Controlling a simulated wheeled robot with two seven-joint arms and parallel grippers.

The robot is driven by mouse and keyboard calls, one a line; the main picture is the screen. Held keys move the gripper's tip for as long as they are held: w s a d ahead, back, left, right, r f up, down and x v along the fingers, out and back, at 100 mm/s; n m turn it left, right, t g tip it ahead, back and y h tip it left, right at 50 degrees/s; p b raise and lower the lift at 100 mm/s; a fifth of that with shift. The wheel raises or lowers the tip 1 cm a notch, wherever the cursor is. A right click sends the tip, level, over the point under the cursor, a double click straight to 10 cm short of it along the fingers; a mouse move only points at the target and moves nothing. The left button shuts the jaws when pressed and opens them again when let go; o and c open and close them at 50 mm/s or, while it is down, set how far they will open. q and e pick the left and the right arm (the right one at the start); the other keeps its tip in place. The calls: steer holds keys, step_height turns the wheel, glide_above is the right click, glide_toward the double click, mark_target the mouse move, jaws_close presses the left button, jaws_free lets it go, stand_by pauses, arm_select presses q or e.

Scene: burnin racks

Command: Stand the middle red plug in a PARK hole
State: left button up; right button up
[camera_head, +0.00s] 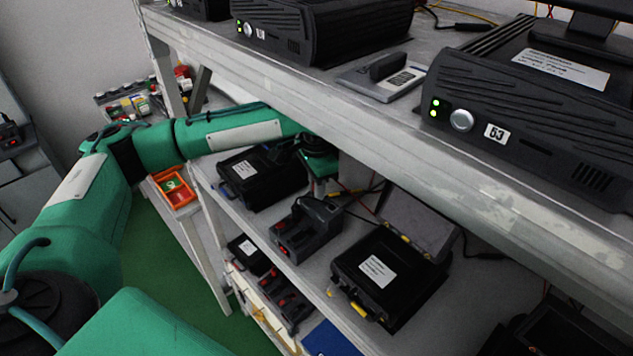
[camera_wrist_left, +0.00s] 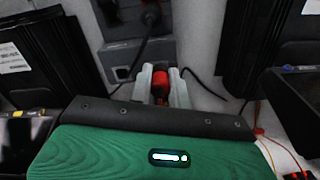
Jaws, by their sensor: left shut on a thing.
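My left gripper (camera_wrist_left: 160,88) is shut on a red plug (camera_wrist_left: 158,80), which sits between its two pale fingers in the left wrist view. A black cable rises from the area of the plug toward a dark grey unit (camera_wrist_left: 130,25) behind it. In the head view my left arm reaches in under the upper shelf, and its green hand (camera_head: 320,162) is partly hidden there. The fingers and plug cannot be made out in the head view. No PARK label or hole can be made out in either view. My right gripper is not in view.
The upper shelf (camera_head: 390,133) overhangs the hand. On the lower shelf stand a black case (camera_head: 262,180), a black device with red parts (camera_head: 305,229) and another black case (camera_head: 390,283). Black boxes flank the hand in the left wrist view, with loose cables nearby.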

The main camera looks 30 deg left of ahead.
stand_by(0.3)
arm_select(q)
steer(key=o, duration=1.3)
steer(key=shift+f, duration=0.1)
steer(key=shift+r+p, duration=1.55)
steer(key=shift+p, duration=0.2)
steer(key=shift+r+p, duration=0.95)
steer(key=shift+r, duration=0.3)
